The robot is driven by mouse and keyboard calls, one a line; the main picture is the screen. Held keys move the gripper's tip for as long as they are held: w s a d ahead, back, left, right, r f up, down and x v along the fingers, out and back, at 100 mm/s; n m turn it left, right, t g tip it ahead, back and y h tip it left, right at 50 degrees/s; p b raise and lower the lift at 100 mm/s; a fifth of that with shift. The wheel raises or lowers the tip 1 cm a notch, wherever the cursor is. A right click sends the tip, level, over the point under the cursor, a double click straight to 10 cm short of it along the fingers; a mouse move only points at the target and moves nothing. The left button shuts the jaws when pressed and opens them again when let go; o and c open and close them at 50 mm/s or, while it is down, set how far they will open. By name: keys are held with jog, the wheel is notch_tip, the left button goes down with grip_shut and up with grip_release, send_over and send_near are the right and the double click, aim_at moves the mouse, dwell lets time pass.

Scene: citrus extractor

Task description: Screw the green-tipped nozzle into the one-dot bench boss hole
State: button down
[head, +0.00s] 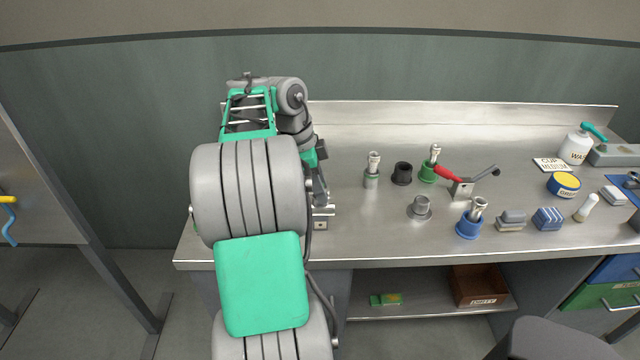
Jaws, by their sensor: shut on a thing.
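My gripper (321,202) hangs at the end of my arm over the left end of the bench, just above a small metal block (321,224) at the bench front. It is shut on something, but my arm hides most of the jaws. The held thing cannot be made out, so I cannot tell whether it is the green-tipped nozzle. The metal block is partly covered by my arm. It may be the one-dot boss, but no dots or hole can be read. I cannot tell whether the held thing touches it.
Pale nozzle-like pieces stand in a grey holder (371,181), a green holder (427,173) and a blue holder (468,228). A black holder (402,174) looks empty. The front bench strip is clear.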

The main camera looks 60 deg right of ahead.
jog(key=shift+r+m+p, duration=0.2)
jog(key=shift+m+p, duration=0.2)
jog(key=shift+m, duration=0.5)
jog(key=shift+f, duration=0.1)
jog(key=shift+m+y+p, duration=0.4)
jog(key=shift+m, duration=0.4)
jog(key=shift+m+p, duration=0.4)
jog(key=shift+m, duration=0.4)
jog(key=shift+y, duration=0.3)
jog(key=shift+m+y+p, duration=0.4)
jog(key=shift+m+p, duration=0.35)
jog(key=shift+m, duration=0.95)
jog(key=shift+m+y+p, duration=0.3)
jog(key=shift+m, duration=0.6)
jog(key=shift+f, duration=0.1)
jog(key=shift+c, duration=1.6)
grip_release()
